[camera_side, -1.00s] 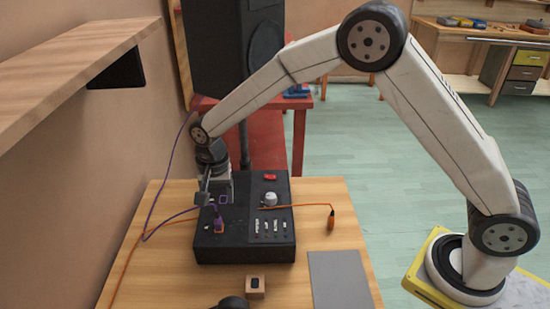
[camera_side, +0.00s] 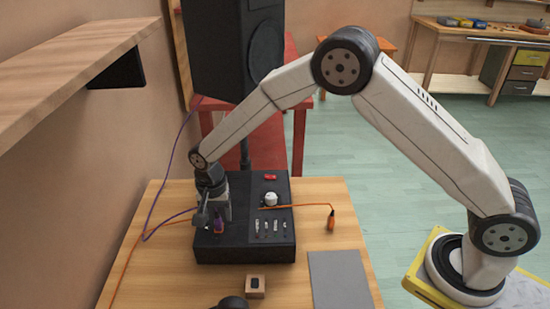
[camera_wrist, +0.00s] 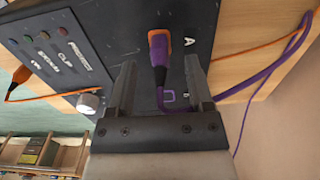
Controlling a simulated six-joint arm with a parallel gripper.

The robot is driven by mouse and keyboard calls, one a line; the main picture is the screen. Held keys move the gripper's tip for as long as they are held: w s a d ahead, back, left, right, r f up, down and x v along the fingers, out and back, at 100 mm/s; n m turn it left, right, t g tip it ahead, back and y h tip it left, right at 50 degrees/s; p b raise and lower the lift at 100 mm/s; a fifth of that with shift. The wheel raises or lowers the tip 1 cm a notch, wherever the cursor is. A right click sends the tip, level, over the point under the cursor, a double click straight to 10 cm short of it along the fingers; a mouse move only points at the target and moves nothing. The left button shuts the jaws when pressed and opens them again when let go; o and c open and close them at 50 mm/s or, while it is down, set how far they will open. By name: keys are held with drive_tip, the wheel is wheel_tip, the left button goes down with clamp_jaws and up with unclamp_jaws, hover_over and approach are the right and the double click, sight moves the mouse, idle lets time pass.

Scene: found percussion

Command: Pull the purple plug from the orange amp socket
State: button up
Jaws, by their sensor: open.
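The purple plug (camera_wrist: 160,74) sits in the orange socket (camera_wrist: 158,36) on top of the black amp box. In the side view the purple plug (camera_side: 219,224) shows at the box's front left, partly hidden by my gripper. My gripper (camera_side: 207,222) is low over the left part of the box. In the wrist view my gripper (camera_wrist: 160,78) is open, with one finger on each side of the plug and a gap to both. The purple cable (camera_side: 171,165) runs off to the left and up the wall side.
The black box (camera_side: 245,250) carries a white knob (camera_side: 271,199), a red switch (camera_side: 270,177) and several sliders. An orange cable with a loose plug (camera_side: 331,221) lies to the right. A small wooden block (camera_side: 255,286) and a grey mat (camera_side: 340,278) lie in front.

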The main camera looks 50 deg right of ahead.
drive_tip(key=shift+f, duration=1.25)
clamp_jaws()
drive_tip(key=shift+r, duration=1.25)
drive_tip(key=shift+r, duration=1.4)
